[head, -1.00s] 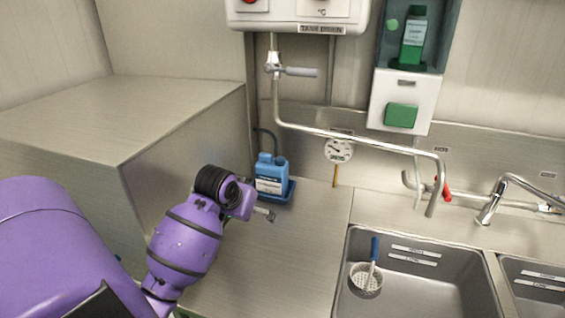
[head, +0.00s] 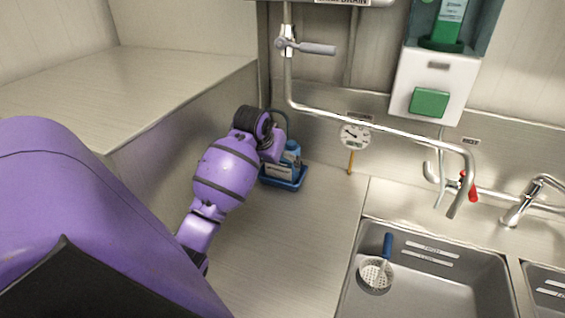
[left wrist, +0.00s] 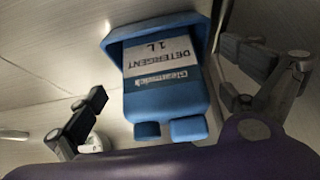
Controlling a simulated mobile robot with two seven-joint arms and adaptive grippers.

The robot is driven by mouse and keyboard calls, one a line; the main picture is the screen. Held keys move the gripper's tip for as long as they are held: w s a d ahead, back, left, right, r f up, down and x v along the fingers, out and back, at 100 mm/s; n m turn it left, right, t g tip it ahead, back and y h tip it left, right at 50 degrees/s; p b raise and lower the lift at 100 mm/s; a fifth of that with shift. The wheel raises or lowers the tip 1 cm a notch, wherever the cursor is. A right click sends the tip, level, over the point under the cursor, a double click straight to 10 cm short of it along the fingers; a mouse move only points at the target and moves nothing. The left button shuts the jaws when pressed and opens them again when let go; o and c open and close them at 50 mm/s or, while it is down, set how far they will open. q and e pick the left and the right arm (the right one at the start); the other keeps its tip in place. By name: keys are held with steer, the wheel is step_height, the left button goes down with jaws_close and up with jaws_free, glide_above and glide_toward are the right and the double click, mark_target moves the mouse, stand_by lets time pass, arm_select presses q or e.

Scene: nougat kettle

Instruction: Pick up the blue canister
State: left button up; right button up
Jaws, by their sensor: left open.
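The blue canister (head: 293,152) stands upright in a blue tray (head: 286,183) on the steel counter, near the back wall. My left wrist covers part of it in the head view, and my left fingers are hidden there. In the left wrist view the canister (left wrist: 165,85) appears upside down, with its white detergent label facing the camera and two blue caps towards the bottom. My left gripper (left wrist: 168,88) is open, with one finger on each side of the canister. Gaps show between the fingers and the canister. My right gripper is not in view.
A tall steel block (head: 130,80) stands left of the canister. A pipe (head: 375,133) with a lever valve and a round gauge (head: 355,136) run along the back wall. A sink (head: 440,280) holding a blue-handled strainer (head: 377,270) lies right. The counter (head: 295,240) in front is clear.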

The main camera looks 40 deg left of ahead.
arm_select(q)
steer(key=w, duration=0.1)
steer(key=w+a, duration=0.1)
steer(key=w, duration=0.1)
steer(key=w+f, duration=0.1)
steer(key=shift+w+a, duration=0.25)
steer(key=shift+w, duration=0.15)
steer(key=shift+s, duration=0.1)
steer(key=shift+c, duration=0.5)
steer(key=c, duration=2)
steer(key=shift+r, duration=0.2)
